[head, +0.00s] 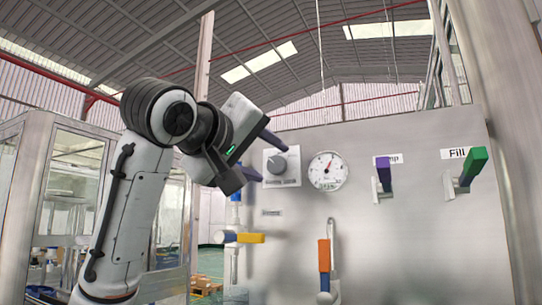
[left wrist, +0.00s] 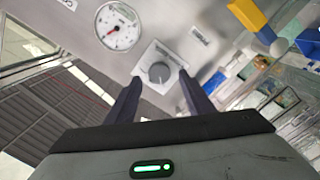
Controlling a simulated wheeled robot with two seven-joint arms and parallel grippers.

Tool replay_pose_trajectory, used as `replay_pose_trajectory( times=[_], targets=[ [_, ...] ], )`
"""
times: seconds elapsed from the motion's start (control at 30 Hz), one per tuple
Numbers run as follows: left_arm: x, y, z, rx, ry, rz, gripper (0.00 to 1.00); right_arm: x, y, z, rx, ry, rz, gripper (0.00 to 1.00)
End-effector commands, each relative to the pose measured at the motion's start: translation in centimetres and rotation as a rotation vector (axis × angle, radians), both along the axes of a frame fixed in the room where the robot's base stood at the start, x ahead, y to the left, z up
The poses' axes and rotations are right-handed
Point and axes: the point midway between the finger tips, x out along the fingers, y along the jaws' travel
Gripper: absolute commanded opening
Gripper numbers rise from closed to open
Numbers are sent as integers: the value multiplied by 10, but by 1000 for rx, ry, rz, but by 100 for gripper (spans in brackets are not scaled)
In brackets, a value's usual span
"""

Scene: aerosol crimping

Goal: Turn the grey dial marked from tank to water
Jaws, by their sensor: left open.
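The grey dial (head: 278,165) is a round knob on a pale square plate on the metal panel. It also shows in the left wrist view (left wrist: 158,72), between and beyond my fingertips. My left gripper (head: 262,157) is open and empty, its two dark fingers pointing at the panel just left of the dial. In the left wrist view the fingers (left wrist: 160,80) lie on either side of the knob, apparently short of it. The plate's markings are too small to read. My right gripper is not in view.
A round gauge (head: 328,171) sits right of the dial. A yellow-handled valve (head: 250,238) and an orange lever (head: 324,255) are below. A purple lever (head: 384,174) and a green-handled lever (head: 473,166) marked Fill stick out at the right.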

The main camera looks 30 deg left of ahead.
Motion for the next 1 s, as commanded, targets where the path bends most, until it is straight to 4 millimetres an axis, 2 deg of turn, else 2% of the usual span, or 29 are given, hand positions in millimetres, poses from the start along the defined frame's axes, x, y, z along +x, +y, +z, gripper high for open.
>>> replay_pose_trajectory(
  times=[0.1,0.2,0.53,0.77,0.8,1.0],
  targets=[
    [16,1,1,0,1,1,48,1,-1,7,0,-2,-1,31],
    [23,1,1,1,0,0,48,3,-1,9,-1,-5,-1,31],
    [27,1,0,1,-1,1,48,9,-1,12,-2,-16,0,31],
    [26,1,0,1,-1,0,9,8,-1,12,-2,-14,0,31],
    [26,1,0,1,-1,0,6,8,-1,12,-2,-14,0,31],
    [26,1,0,17,0,0,6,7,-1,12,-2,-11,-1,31]
  ],
)
